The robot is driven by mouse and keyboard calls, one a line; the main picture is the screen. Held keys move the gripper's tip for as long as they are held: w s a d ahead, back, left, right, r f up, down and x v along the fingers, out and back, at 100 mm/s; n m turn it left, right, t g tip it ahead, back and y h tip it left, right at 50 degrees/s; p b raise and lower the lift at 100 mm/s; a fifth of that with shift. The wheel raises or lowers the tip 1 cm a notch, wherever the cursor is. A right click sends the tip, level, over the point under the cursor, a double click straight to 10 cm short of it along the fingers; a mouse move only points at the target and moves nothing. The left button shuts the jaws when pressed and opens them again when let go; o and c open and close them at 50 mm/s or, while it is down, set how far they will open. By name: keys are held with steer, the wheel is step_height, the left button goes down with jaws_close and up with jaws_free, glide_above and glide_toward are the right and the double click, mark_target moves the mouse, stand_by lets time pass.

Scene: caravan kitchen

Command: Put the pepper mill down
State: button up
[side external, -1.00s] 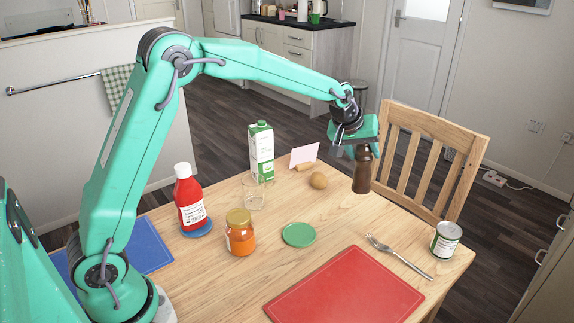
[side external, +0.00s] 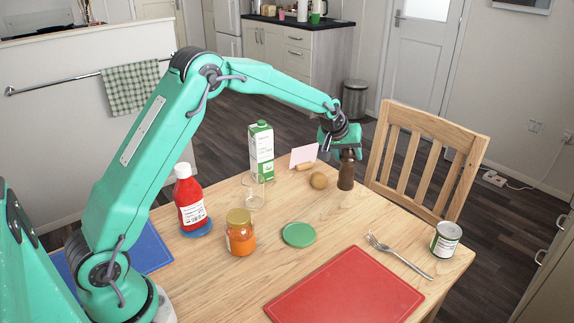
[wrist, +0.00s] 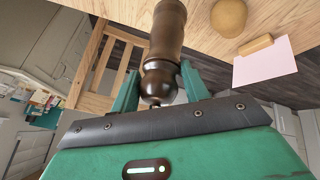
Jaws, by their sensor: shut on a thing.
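The dark brown pepper mill (side external: 346,175) is upright at the far side of the wooden table, right of a round brown item. My gripper (side external: 343,153) is shut on its upper part from above. In the wrist view the mill (wrist: 166,32) sits between the two green fingers (wrist: 160,82), its knob toward the palm. Its base appears at or close to the tabletop (side external: 290,205); I cannot tell whether it touches.
The round brown item (side external: 318,180) and a pink card (side external: 303,155) in a wooden holder are close on the left. A carton (side external: 261,150) and glass (side external: 252,193) stand farther left. Bare table lies in front of the mill; a chair (side external: 425,155) stands behind.

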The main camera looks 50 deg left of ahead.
mark_target(345, 161)
steer(key=shift+f, duration=1.85)
steer(key=o, duration=1.4)
steer(key=shift+v, duration=1)
steer(key=v, duration=1)
steer(key=shift+s, duration=0.1)
